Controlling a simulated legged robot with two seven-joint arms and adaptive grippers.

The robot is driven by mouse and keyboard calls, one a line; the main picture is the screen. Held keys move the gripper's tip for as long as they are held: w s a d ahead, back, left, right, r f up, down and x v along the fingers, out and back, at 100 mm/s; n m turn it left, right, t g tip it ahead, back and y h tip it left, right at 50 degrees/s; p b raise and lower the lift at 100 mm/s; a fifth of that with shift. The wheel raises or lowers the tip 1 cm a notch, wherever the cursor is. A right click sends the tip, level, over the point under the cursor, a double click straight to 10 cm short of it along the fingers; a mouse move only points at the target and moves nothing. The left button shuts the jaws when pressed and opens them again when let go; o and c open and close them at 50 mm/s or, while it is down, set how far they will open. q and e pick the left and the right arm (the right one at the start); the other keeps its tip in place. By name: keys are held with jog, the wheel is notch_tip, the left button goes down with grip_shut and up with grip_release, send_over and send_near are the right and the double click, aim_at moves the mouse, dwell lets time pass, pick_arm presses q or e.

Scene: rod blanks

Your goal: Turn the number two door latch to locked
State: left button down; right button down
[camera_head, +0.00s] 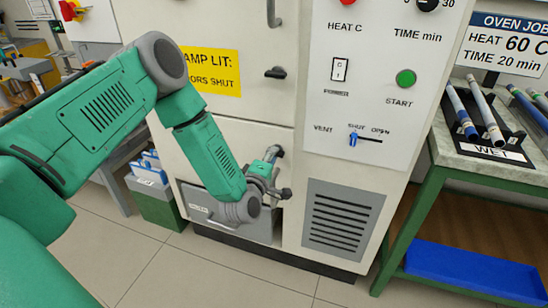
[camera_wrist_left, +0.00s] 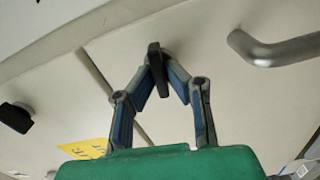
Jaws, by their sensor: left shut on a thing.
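My left gripper (camera_head: 277,168) is at the right side of the oven's lower door. In the left wrist view its two fingers (camera_wrist_left: 160,72) close on a black bar-shaped latch (camera_wrist_left: 158,82), with a fingertip on each side. In the head view the gripper hides this latch. Another black latch (camera_head: 275,73) sits lying about level on the upper door; it also shows in the left wrist view (camera_wrist_left: 15,117). The held latch stands steeper in the wrist view than that one. No door number is legible. My right gripper is not in view.
A grey bar handle (camera_wrist_left: 275,48) is close to my left gripper's fingers. Right of the doors is the control panel with a green start button (camera_head: 405,78) and a blue vent slider (camera_head: 353,139). A green-framed bench (camera_head: 455,158) with rods stands at the right.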

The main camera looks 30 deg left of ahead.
pick_arm(q)
jog(key=shift+a+n, duration=0.25)
jog(key=shift+n, duration=0.45)
jog(key=c, duration=1.7)
grip_release()
jog(key=shift+f, duration=0.1)
jog(key=shift+o, duration=0.4)
jog(key=shift+a, duration=0.1)
jog(key=shift+s, duration=0.1)
